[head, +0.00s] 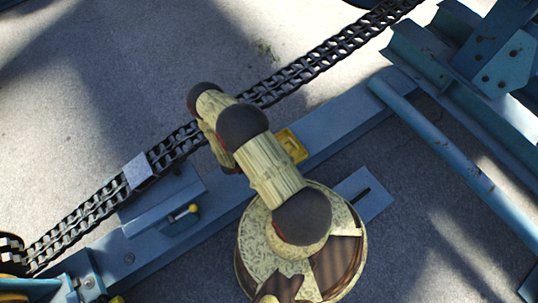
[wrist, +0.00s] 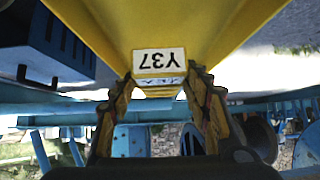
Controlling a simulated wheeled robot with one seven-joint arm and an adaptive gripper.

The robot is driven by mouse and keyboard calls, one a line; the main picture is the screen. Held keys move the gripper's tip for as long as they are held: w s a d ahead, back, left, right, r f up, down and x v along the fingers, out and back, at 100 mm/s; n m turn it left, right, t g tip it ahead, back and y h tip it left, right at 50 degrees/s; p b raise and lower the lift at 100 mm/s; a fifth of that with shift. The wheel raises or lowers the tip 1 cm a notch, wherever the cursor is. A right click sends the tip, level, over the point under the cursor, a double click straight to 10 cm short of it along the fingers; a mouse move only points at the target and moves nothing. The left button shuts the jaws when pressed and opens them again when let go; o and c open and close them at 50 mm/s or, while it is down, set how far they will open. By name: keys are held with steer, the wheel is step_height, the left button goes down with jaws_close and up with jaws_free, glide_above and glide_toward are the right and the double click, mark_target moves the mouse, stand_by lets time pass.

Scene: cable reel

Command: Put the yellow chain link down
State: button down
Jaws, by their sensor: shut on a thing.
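In the wrist view, my gripper (wrist: 162,85) is shut on a yellow piece (wrist: 115,25), which I take to be the yellow chain link. It fills the top of that view and bears a white label reading Y37 (wrist: 160,60), upside down, between the fingers. In the head view my arm hides the gripper. A small yellow part (head: 291,146) shows just right of my arm, over the blue beam; I cannot tell whether it is the held piece. Whether the held piece touches anything below is hidden.
A dark chain (head: 305,70) runs diagonally across the head view, through a grey block (head: 138,171) at left. A blue beam (head: 340,125) runs alongside it. Blue steel framework (head: 460,150) stands at right. Bare concrete (head: 80,110) lies at upper left.

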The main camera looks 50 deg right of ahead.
steer(key=shift+w+d+f, duration=0.4)
steer(key=shift+d+f, duration=0.05)
steer(key=shift+f, duration=0.25)
steer(key=shift+w+d+f+b, duration=0.15)
steer(key=shift+f+b, duration=0.85)
steer(key=shift+f, duration=0.75)
steer(key=shift+f, duration=0.1)
steer(key=c, duration=1)
jaws_free()
steer(key=shift+o, duration=0.5)
steer(key=shift+a+r, duration=0.2)
steer(key=shift+r, duration=0.1)
steer(key=p+v, duration=0.4)
steer(key=v, duration=0.7)
steer(key=shift+a+p, duration=0.25)
steer(key=shift+p, duration=0.05)
